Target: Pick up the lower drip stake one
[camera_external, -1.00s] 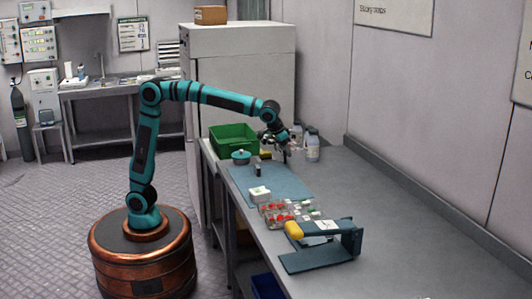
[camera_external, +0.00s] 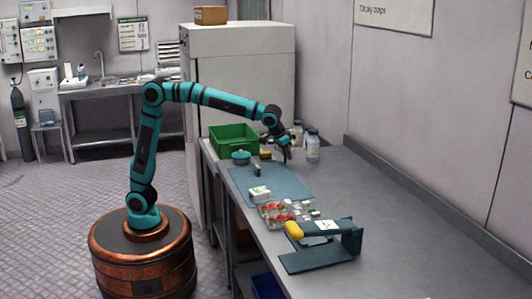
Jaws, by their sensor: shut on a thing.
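No other drip stake can be told apart in this view. Whether the held thing touches the bench cannot be told.
Berry punnets (camera_external: 274,212) and a yellow-ended stand (camera_external: 352,238) are nearer. The bench's right side is clear.

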